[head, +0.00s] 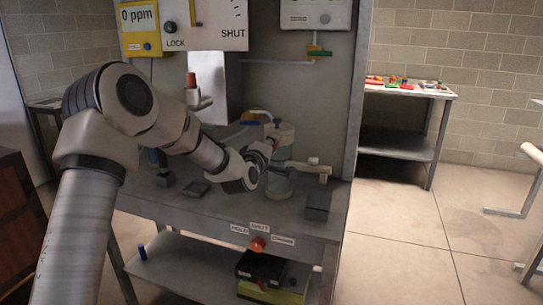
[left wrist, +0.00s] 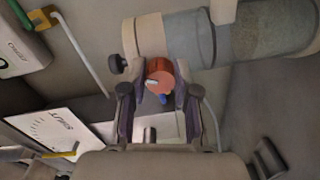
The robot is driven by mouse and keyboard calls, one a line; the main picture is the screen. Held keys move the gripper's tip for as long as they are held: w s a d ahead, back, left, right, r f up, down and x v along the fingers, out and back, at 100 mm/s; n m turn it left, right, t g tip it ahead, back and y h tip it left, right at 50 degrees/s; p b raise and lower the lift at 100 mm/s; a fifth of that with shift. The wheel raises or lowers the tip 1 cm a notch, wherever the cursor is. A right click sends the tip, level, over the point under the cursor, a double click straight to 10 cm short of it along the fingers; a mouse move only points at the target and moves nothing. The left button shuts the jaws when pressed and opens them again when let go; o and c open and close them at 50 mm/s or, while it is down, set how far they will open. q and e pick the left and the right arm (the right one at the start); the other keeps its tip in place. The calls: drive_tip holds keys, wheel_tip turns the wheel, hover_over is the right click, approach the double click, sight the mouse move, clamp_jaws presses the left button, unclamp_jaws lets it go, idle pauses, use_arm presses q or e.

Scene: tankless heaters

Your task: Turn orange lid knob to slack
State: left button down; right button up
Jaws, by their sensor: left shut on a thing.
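The orange lid knob (left wrist: 159,75) is a round orange-red knob with a pale mark on its face, beside a clear-and-tan cylinder (left wrist: 185,37) in the left wrist view. My left gripper (left wrist: 155,82) has one finger on each side of the knob and is shut on it. In the head view the left gripper (head: 261,152) is at the upper part of the clear cylinder (head: 280,180) on the bench; the knob is mostly hidden there by the gripper. My right gripper is not in view.
The grey bench (head: 225,212) carries a dark box (head: 318,203) right of the cylinder. Another orange knob (head: 258,243) is on the bench's front edge by labels. A SHUT/LOCK panel (head: 205,22) hangs above.

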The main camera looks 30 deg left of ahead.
use_arm(q)
drive_tip(key=shift+n+b, duration=1)
drive_tip(key=shift+n, duration=0.4)
drive_tip(key=c, duration=0.9)
unclamp_jaws()
drive_tip(key=shift+o, duration=0.2)
drive_tip(key=v, duration=1.2)
drive_tip(key=shift+a+f, duration=0.15)
drive_tip(key=shift+a, duration=0.05)
